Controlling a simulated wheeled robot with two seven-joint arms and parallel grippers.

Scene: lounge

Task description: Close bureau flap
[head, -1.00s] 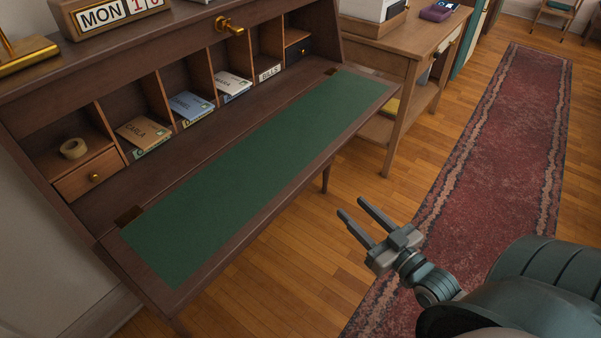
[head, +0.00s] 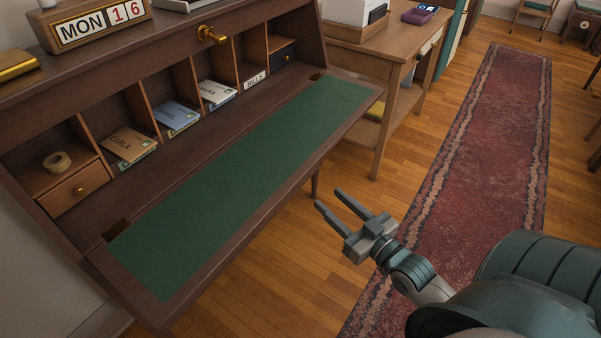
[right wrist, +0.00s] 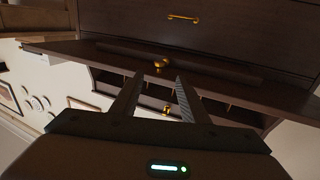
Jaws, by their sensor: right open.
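The bureau flap (head: 245,178) is folded down and open, lying roughly level, with a green panel framed in dark wood. My right gripper (head: 328,197) is open and empty, out in front of the flap's front edge and apart from it in the head view. In the right wrist view the open fingers (right wrist: 159,77) point toward the dark flap board (right wrist: 245,82), with a brass knob (right wrist: 161,64) between and beyond the fingertips. Whether they touch the knob cannot be told. My left gripper is not in view.
Pigeonholes behind the flap hold envelopes (head: 130,145) and a tape roll (head: 57,162). A date block (head: 100,25) stands on top. A wooden side table (head: 385,60) stands at the bureau's far end. The green panel is bare. A red rug (head: 480,150) lies on the floor.

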